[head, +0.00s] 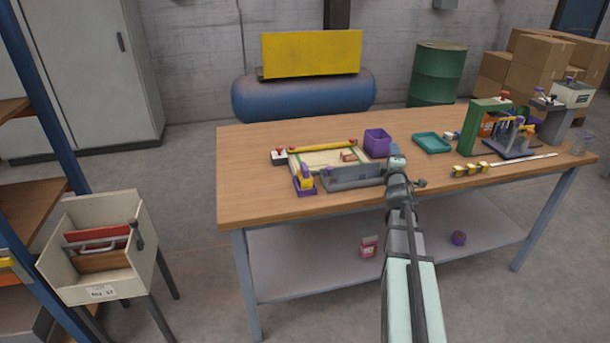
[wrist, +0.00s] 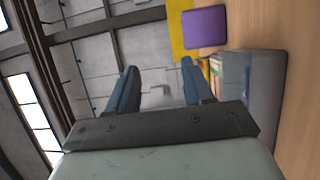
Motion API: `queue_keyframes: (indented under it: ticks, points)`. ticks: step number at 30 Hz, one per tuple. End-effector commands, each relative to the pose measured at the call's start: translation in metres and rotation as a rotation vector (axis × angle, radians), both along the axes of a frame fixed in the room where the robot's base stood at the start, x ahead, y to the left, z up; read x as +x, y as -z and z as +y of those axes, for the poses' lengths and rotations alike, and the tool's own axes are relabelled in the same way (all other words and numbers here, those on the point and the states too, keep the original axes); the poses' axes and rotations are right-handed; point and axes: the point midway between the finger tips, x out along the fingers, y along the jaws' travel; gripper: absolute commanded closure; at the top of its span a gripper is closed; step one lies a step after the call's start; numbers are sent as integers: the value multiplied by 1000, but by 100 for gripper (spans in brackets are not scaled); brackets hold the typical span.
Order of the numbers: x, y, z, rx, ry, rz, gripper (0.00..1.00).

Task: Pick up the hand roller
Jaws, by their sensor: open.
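I cannot make out the hand roller for certain in either view. A small reddish-brown piece (head: 349,156) lies on the pale framed board (head: 328,161) on the workbench, but it is too small to identify. My gripper (wrist: 158,72) is open, with nothing between its fingers in the wrist view. In the head view my arm reaches over the bench's front edge, and its end is beside the grey fixture (head: 352,178) and in front of the purple bin (head: 378,142). The fingers are hard to distinguish there. The purple bin also shows in the wrist view (wrist: 205,27).
The wooden workbench (head: 250,190) has bare room at its left. A purple holder (head: 305,187) stands at the board's front corner. A teal tray (head: 431,143), yellow blocks (head: 470,169) and a green stand (head: 481,130) are to the right. A cream box (head: 100,262) stands left of the bench.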

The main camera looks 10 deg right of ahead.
Motion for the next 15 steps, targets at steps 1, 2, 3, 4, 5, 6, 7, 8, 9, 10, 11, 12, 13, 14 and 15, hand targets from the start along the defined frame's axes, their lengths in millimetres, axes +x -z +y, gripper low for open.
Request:
queue_keyframes:
  ticks: [1, 2, 3, 4, 5, 6, 7, 8, 9, 10, 11, 12, 13, 14, 15]
  points:
    - [4, 2, 30, -103, -31, 40, 49]
    - [6, 3, 45, -172, -47, 65, 49]
    - [9, 4, 66, -263, -69, 95, 49]
    - [11, 5, 81, -334, -85, 117, 49]
    - [13, 6, 96, -403, -100, 137, 49]
    - [14, 7, 117, -498, -120, 161, 49]
    - [16, 8, 132, -569, -136, 178, 49]
    - [16, 9, 146, -637, -149, 193, 49]
    - [17, 11, 166, -731, -167, 210, 49]
    - [16, 12, 180, -798, -180, 221, 49]
    - [16, 13, 194, -865, -192, 231, 49]
    - [16, 14, 212, -951, -207, 241, 49]
    - [15, 15, 223, -1012, -216, 247, 49]
    - [14, 16, 235, -1069, -225, 252, 49]
    - [13, 17, 249, -1141, -234, 258, 49]
